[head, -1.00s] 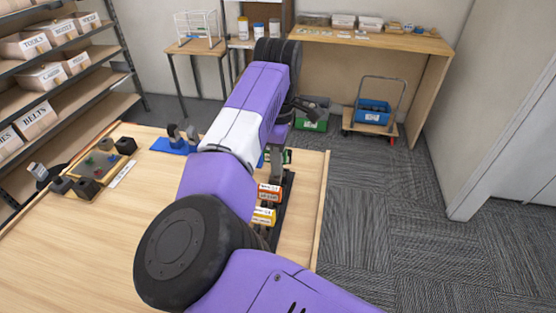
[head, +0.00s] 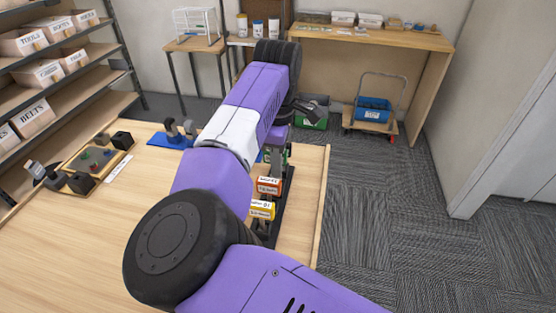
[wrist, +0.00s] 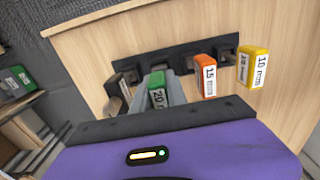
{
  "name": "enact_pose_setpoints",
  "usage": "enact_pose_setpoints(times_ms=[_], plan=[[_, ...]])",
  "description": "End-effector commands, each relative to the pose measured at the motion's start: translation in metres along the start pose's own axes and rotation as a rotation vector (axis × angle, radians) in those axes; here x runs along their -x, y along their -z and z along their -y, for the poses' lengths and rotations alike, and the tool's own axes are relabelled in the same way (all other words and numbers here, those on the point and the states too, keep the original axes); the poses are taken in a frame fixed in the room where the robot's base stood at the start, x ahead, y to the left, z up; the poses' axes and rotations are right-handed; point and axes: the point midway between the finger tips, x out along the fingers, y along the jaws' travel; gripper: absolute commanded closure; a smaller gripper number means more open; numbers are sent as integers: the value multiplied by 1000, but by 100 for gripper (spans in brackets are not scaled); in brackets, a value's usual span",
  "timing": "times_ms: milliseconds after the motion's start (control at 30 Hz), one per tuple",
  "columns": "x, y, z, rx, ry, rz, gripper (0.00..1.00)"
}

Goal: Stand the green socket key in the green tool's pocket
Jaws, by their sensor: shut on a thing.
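The green socket key (wrist: 158,98), its handle marked 20, is between the fingers of my gripper (wrist: 150,88) in the wrist view. My gripper is shut on it, over the left part of the black rack (wrist: 182,62). The key's lower end is hidden, so I cannot tell whether it is inside a pocket. The orange key (wrist: 206,75), marked 15, and the yellow key (wrist: 252,68), marked 10, stand along the rack to the right. In the head view my arm covers most of the gripper; the orange key (head: 268,186) and yellow key (head: 262,210) show beside it.
The rack stands near the right edge of the wooden table (head: 80,250). A blue stand (head: 172,140) is at the table's back. The carpet to the right is clear.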

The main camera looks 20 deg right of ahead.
Motion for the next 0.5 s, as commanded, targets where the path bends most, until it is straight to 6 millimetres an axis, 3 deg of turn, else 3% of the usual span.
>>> enact_pose_setpoints(times_ms=[500], plan=[[-25, 0, 0, 0, -1, -1, 100]])
